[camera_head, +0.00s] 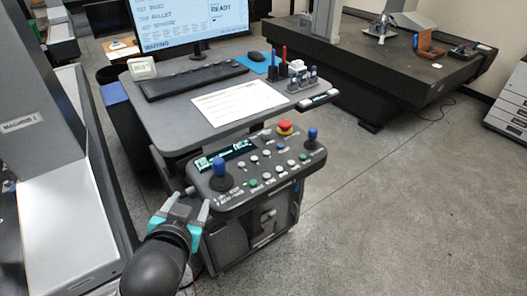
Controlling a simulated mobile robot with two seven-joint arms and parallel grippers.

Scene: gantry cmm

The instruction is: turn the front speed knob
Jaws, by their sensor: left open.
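The control panel (268,189) is a dark tilted console with a blue joystick at each end, a small lit display, several buttons and a red emergency stop. A small grey knob-like piece (190,190) sticks out at the panel's left edge; I cannot tell for sure that it is the front speed knob. My left gripper (190,206) is open and empty, with teal-based grey fingers, at the panel's lower left corner. Its fingertips are close to the grey piece; I cannot tell whether they touch it. My right gripper is not in view.
The panel sits in front of a grey desk (160,119) with a keyboard (193,80), a paper sheet (240,102) and a monitor. A grey machine column stands close on the left. A dark table (390,68) is at the back right. The floor (400,210) at right is clear.

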